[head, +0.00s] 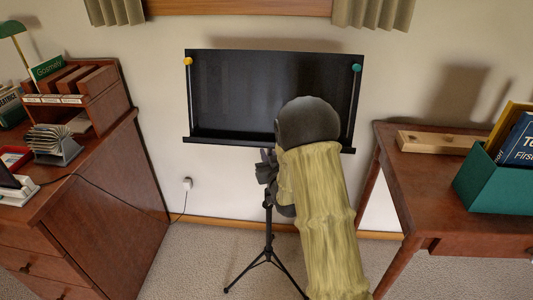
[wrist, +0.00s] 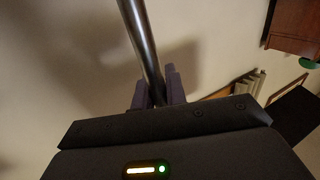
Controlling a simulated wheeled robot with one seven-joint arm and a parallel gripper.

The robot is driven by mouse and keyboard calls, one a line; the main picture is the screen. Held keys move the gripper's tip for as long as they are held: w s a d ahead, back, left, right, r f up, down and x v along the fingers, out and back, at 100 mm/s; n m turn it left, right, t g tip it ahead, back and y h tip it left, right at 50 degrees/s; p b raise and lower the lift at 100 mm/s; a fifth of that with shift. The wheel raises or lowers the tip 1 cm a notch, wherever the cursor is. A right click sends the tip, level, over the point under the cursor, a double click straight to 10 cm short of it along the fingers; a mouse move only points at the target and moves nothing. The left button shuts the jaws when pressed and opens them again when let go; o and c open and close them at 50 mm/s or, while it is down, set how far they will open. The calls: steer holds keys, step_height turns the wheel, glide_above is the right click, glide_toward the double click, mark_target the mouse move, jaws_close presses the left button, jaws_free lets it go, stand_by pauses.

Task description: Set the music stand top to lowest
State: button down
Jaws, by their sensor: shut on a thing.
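The music stand has a wide black top (head: 235,95) with a lower ledge. A yellow knob (head: 187,61) and a green knob (head: 356,68) sit at its upper corners. Its thin shaft (head: 268,215) runs down to a black tripod base (head: 268,258) on the carpet. My arm covers the lower right middle of the top. In the wrist view my gripper (wrist: 157,90) is shut on the metal shaft (wrist: 142,40), with one dark finger on each side. In the head view the grip is just below the top and partly hidden by my arm.
A brown desk (head: 95,210) with a shelf, papers and a lamp stands at left. A brown table (head: 440,185) at right carries a green box (head: 490,190) and a wooden strip (head: 445,143). A cord runs to a wall socket (head: 187,184). Carpet is clear left of the tripod.

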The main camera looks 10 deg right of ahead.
steer(key=shift+s+f+b, duration=0.1)
steer(key=shift+f+b, duration=0.75)
steer(key=shift+f, duration=0.95)
steer(key=c, duration=1.4)
jaws_free()
steer(key=shift+c, duration=0.2)
